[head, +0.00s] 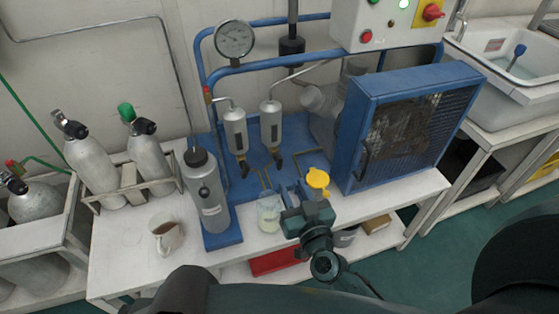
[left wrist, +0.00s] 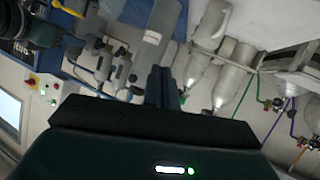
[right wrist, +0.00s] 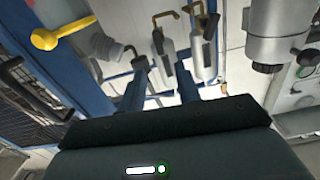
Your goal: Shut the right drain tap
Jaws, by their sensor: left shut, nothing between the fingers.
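Two grey cylinders hang side by side on the blue frame. The right drain tap (head: 278,160) is the dark lever under the right cylinder (head: 270,122). The left cylinder (head: 235,130) has a similar tap (head: 243,168). My right gripper (head: 294,191) is open and empty, below and in front of the right tap. In the right wrist view its spread fingers (right wrist: 161,68) point toward the cylinders, and the right tap (right wrist: 158,42) lies beyond them, apart. I cannot tell the lever's exact setting. My left gripper (left wrist: 160,75) is shut and empty, in its wrist view.
A grey bottle (head: 207,190), a mug (head: 166,232) and racked cylinders (head: 92,160) are further left.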

